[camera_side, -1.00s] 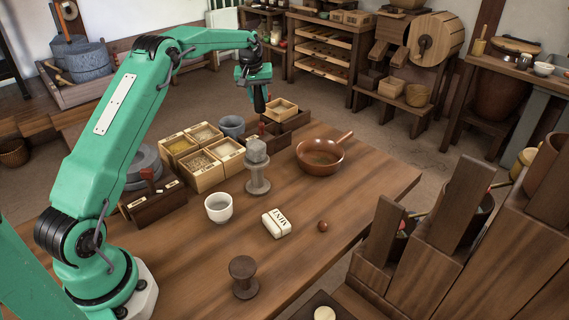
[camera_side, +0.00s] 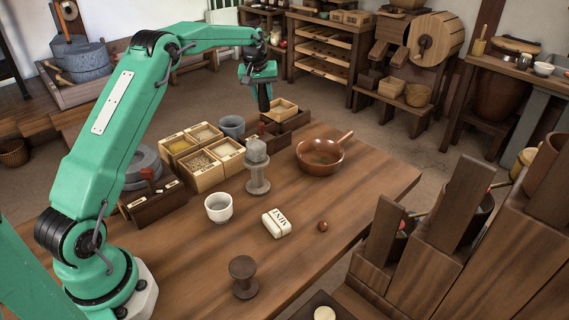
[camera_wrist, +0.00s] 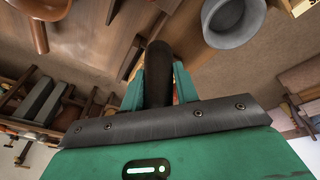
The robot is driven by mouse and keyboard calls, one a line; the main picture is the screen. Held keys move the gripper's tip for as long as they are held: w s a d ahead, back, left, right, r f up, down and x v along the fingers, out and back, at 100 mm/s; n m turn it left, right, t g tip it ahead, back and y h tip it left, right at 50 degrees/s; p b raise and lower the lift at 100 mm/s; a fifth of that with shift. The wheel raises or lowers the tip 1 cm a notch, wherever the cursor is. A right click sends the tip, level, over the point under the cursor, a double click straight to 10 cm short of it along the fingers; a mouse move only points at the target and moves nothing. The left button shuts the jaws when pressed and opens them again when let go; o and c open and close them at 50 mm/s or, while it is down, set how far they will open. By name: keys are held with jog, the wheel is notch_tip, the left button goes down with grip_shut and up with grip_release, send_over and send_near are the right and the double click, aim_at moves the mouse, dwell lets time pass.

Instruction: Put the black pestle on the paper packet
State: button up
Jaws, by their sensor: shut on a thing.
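My gripper (camera_side: 264,84) is high over the far end of the table, near the small wooden boxes. It is shut on the black pestle (camera_side: 265,101), which hangs below it in the side view. In the wrist view the dark pestle (camera_wrist: 158,75) stands between the two green fingers (camera_wrist: 158,90). The paper packet (camera_side: 277,223), white with dark lettering, lies on the near half of the table, well apart from the gripper. Its top is bare.
A white cup (camera_side: 219,208), a grey-topped stand (camera_side: 257,168), a brown pan (camera_side: 320,156), a small brown ball (camera_side: 323,226) and a dark spool (camera_side: 243,275) stand around the packet. Boxes of grain (camera_side: 203,170) and a grey-blue cup (camera_side: 232,127) are at the back left.

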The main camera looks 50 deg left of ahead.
jog(key=s+d+r+m, duration=0.1)
jog(key=s+d+r, duration=0.15)
jog(key=d, duration=0.65)
jog(key=s+d+r+m+h, duration=0.15)
jog(key=s+d, duration=0.25)
jog(key=d, duration=0.5)
jog(key=s+d+r+m, duration=0.1)
jog(key=s+d+m, duration=0.15)
jog(key=d, duration=0.65)
jog(key=s+d+f+m, duration=0.1)
jog(key=s+d, duration=0.3)
jog(key=s, duration=0.4)
jog(key=s+d+m, duration=0.2)
jog(key=s+d, duration=0.3)
jog(key=s, duration=0.2)
jog(key=s+d+f+m, duration=0.1)
jog(key=s+d, duration=0.3)
jog(key=s, duration=0.4)
send_over(275, 219)
notch_tip(275, 219, down, 7)
jog(key=shift+f, duration=1.9)
jog(key=shift+f, duration=0.1)
